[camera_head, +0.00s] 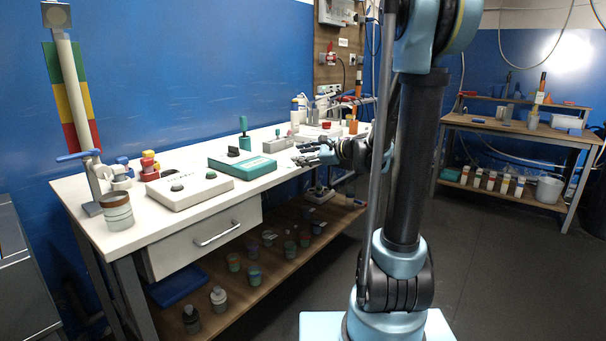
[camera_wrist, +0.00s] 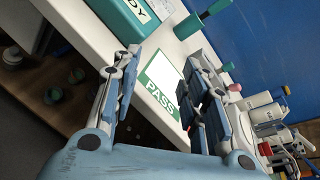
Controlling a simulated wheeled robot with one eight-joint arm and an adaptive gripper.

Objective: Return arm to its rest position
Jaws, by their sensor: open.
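My gripper (camera_head: 308,153) is at the end of my arm, over the right part of the white workbench (camera_head: 133,235) in the head view. In the wrist view my gripper (camera_wrist: 158,92) has its two fingers spread apart, with nothing held between them. A white and green card marked PASS (camera_wrist: 162,82) lies on the bench top beyond the fingers. A teal box (camera_head: 242,166) lies to the left of my gripper, and it also shows in the wrist view (camera_wrist: 113,18) with the letters DY visible.
A green-handled tool (camera_head: 244,134) stands behind the teal box. Bottles (camera_wrist: 266,112) crowd the bench's right end. Open floor (camera_head: 480,250) lies right of the bench.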

